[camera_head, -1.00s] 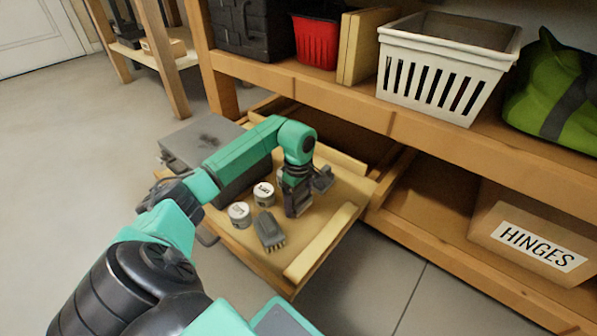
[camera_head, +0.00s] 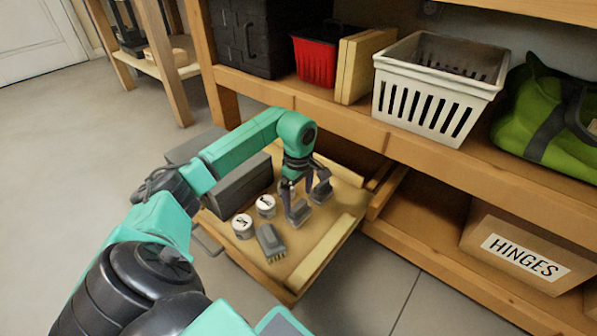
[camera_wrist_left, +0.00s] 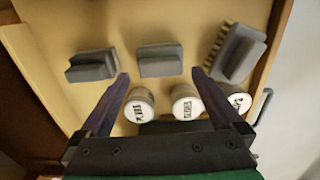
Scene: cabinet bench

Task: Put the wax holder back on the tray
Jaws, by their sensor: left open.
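My left gripper (camera_head: 304,190) is open and empty over the pulled-out wooden tray (camera_head: 338,212). In the left wrist view its fingertips (camera_wrist_left: 160,75) are spread either side of a grey stepped block (camera_wrist_left: 160,61), just short of it; contact cannot be told. A similar grey block (camera_wrist_left: 91,65) lies to its left, and a grey brush (camera_wrist_left: 236,52) with bristles to its right. White-lidded round tins (camera_wrist_left: 187,103) stand in a row nearer the wrist; two show in the head view (camera_head: 243,226). Their labels are too blurred to read, and I cannot tell which piece is the wax holder. My right gripper is out of view.
A grey box (camera_head: 243,190) stands along the tray's left side. The wooden shelf above carries a black case (camera_head: 252,38), a red basket (camera_head: 315,60), a white slotted basket (camera_head: 425,105) and a green bag (camera_head: 550,125). A HINGES box (camera_head: 520,250) sits lower right.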

